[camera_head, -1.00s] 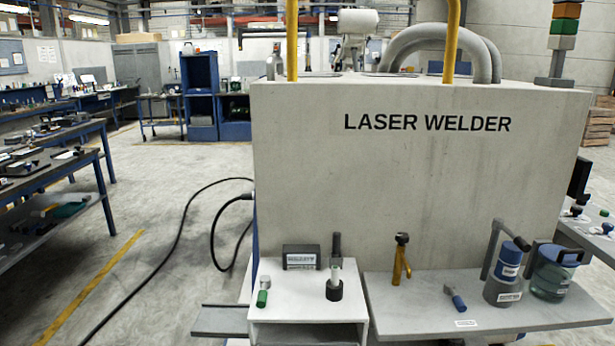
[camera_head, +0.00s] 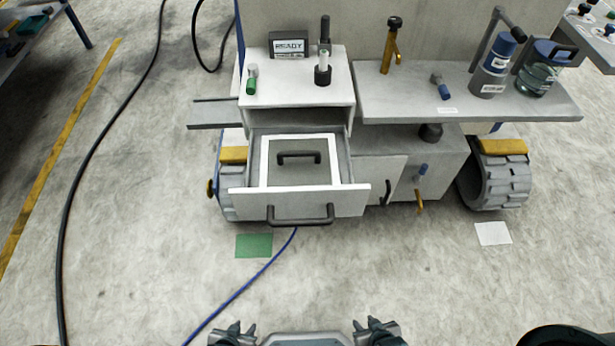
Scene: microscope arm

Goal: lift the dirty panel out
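A panel with a white frame and grey middle (camera_head: 299,142) lies in a pulled-out drawer (camera_head: 345,203) under the white cabinet top. A dark handle (camera_head: 299,157) stands on the panel. I cannot tell whether the panel is dirty. The drawer front has its own dark handle (camera_head: 300,222). My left gripper (camera_head: 241,330) and my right gripper (camera_head: 366,328) show at the bottom edge, partly cut off. Both are well short of the drawer, and touch nothing I can see. Their finger tips look apart, with nothing between them.
A side shelf (camera_head: 460,98) holds a blue-capped bottle (camera_head: 494,66) and a clear jar (camera_head: 542,75). A small READY display (camera_head: 289,45) stands on the cabinet top. Green (camera_head: 254,246) and white (camera_head: 493,234) floor patches lie in front. A blue cable (camera_head: 245,285) crosses the floor.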

